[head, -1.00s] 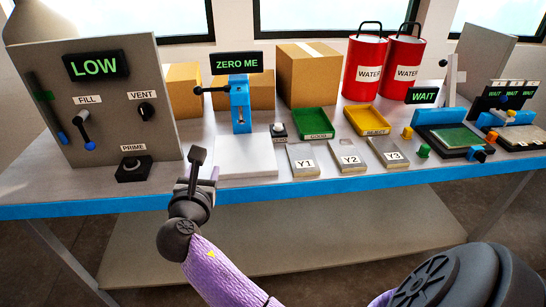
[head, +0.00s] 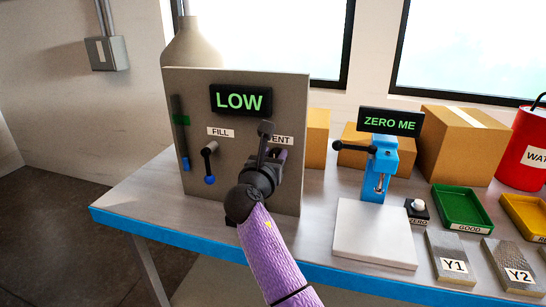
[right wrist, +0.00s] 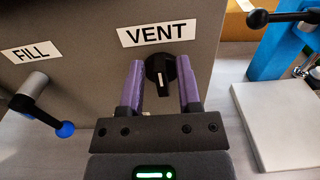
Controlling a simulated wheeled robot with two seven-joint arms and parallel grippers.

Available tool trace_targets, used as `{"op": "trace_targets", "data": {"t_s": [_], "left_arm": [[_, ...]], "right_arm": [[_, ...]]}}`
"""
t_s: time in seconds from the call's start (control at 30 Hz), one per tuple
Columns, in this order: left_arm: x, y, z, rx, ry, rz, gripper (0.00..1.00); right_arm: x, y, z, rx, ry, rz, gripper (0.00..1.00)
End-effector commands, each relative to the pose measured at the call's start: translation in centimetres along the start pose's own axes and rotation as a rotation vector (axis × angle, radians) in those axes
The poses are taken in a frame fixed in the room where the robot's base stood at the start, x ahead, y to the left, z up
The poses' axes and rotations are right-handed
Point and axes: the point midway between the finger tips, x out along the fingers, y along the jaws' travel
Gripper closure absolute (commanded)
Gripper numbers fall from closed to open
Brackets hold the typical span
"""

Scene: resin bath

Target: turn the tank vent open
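The tank panel (head: 240,165) is a grey upright board with a green LOW display (head: 240,100). The vent knob (right wrist: 160,71) is round and black with a white mark that stands near upright in the right wrist view, below the VENT label (right wrist: 157,35). My right gripper (head: 272,148) is in front of the panel and hides the knob in the head view. In the right wrist view its two purple fingers (right wrist: 159,85) are apart, one on each side of the knob. I cannot tell whether they touch it. My left gripper is not in view.
The fill lever (head: 209,160) with its blue ball sits left of the vent. A blue press (head: 383,170) under a ZERO ME display and a white plate (head: 375,232) stand to the right. Cardboard boxes (head: 465,145) are behind. The table's left end is clear.

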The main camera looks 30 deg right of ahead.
Motion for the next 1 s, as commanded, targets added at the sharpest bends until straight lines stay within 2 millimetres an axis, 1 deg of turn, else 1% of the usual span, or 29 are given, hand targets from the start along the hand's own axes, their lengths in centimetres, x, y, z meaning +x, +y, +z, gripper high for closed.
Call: {"op": "trace_targets", "data": {"t_s": [0.03, 0.07, 0.1, 0.17, 0.2, 0.47, 0.67, 0.87, 1.0], "left_arm": [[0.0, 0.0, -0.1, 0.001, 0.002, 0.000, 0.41], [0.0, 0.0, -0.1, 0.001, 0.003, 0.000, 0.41], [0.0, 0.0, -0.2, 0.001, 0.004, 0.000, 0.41], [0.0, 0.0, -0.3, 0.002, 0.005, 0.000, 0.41], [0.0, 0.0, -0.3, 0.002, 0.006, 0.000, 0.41], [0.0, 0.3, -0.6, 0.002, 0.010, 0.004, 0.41], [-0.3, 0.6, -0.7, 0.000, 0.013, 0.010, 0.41], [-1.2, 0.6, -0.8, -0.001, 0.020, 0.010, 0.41], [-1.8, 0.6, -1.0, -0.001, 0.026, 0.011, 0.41]], "right_arm": [[0.0, 0.0, 0.0, 0.000, 0.000, 0.000, 0.70], [0.0, 0.0, 0.0, 0.000, 0.000, 0.000, 0.76], [0.0, 0.0, 0.0, 0.000, 0.000, 0.000, 0.85], [0.0, 0.0, 0.0, 0.000, 0.000, 0.000, 0.97], [0.0, 0.0, 0.0, 0.000, 0.000, 0.000, 1.00], [0.0, 0.0, 0.0, 0.002, 0.000, 0.000, 1.00], [-0.1, -0.1, 0.0, 0.041, 0.001, 0.000, 1.00], [-0.1, -0.3, 0.1, 0.160, 0.001, 0.000, 1.00], [-0.1, -0.6, 0.1, 0.284, 0.002, 0.001, 1.00]]}}
